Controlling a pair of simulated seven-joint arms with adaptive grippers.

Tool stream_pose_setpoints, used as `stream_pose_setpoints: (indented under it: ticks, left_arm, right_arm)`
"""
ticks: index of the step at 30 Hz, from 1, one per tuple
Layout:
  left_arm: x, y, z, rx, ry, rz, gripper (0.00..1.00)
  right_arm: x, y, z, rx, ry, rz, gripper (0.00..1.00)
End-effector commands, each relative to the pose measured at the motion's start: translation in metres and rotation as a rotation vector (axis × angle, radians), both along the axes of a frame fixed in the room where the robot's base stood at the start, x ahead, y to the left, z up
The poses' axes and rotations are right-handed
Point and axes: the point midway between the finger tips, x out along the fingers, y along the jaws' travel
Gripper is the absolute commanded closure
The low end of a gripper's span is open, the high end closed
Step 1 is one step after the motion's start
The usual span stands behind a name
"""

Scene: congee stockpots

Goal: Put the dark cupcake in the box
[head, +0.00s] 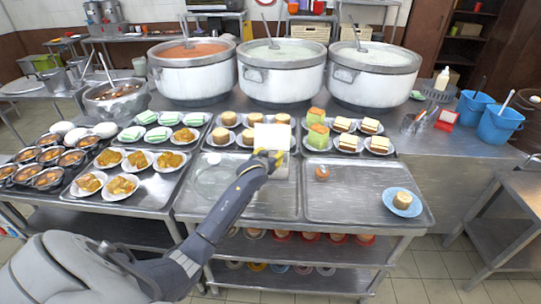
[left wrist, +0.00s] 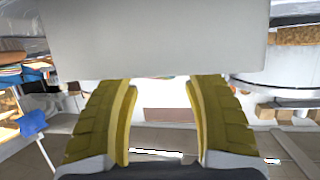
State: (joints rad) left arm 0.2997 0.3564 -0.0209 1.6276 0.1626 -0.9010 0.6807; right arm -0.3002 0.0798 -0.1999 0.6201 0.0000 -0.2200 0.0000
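A small brown, round item (head: 322,173) sits alone near the back left of the right-hand metal tray; it may be the dark cupcake, but it is too small to be sure. A white box-like panel (head: 272,136) stands upright at the back of the middle tray. My left gripper (head: 267,158) is just in front of the panel's lower part, its yellow fingers close to or touching it. In the left wrist view the fingers (left wrist: 160,85) are apart with nothing between them, and a pale grey panel (left wrist: 155,40) covers the area beyond their tips. My right gripper is not in view.
A pale cupcake on a blue plate (head: 402,201) stands at the right tray's front right. Plates of cakes and sandwiches (head: 345,125) line the back, before three large stockpots (head: 283,72). Bowls and plates of food fill the left. The right tray (head: 350,205) is mostly bare.

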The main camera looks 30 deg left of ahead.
Motion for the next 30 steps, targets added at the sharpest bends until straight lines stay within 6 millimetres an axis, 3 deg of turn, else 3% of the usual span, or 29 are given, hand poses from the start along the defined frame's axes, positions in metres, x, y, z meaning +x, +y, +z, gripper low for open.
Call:
stream_pose_setpoints:
  ticks: [3,11,17,30]
  left_arm:
    - [0.000,0.000,0.000,0.000,0.000,0.000,0.34]
    - [0.000,0.000,0.001,0.000,0.000,0.000,0.34]
    - [-0.002,0.000,0.014,0.000,-0.001,0.000,0.34]
    - [-0.066,-0.020,0.037,-0.001,0.000,-0.001,0.34]
  right_arm:
    - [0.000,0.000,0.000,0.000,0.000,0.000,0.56]
    - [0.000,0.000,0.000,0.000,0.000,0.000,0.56]
    - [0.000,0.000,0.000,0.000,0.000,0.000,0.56]
    - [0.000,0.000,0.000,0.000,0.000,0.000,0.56]
